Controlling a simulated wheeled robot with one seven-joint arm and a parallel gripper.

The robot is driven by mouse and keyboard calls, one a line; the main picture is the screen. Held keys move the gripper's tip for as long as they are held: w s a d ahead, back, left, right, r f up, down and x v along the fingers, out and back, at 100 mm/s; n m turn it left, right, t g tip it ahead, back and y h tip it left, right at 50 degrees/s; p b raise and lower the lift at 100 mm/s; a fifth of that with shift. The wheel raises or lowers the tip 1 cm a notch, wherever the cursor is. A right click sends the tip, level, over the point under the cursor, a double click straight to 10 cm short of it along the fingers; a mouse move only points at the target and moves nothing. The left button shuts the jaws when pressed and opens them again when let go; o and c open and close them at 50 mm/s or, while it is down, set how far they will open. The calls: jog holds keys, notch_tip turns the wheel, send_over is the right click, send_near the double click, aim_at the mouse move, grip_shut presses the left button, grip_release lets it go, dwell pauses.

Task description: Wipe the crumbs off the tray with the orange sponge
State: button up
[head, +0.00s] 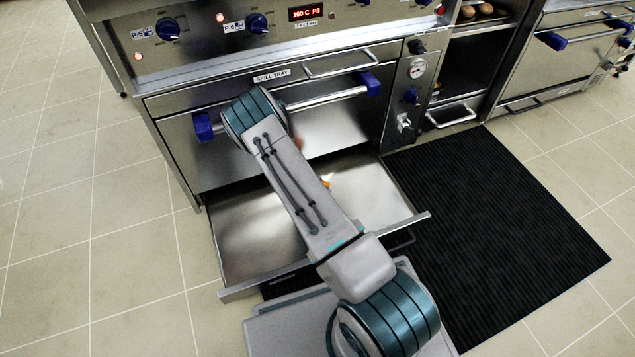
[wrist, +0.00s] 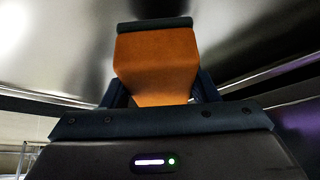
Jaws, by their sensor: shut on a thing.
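The orange sponge (wrist: 155,65) fills the middle of the wrist view, with a dark strip along its far edge. My gripper (wrist: 157,92) is shut on it, one dark finger at each side. In the head view my arm hides most of the gripper; only a small orange patch (head: 327,183) shows beside the arm. The tray (head: 250,235) is a shiny metal drawer pulled out low below the "SPILL TRAY" label, and my arm reaches over it. I cannot make out crumbs on it. Whether the sponge touches the tray is unclear.
The oven-like front has a long bar handle (head: 325,98) with blue ends just above the tray, close to my arm. A black ribbed mat (head: 490,215) lies on the floor to the right. Tiled floor (head: 90,220) is clear at left.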

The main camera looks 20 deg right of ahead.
jog(key=shift+r+p, duration=1.2)
jog(key=shift+r, duration=1.05)
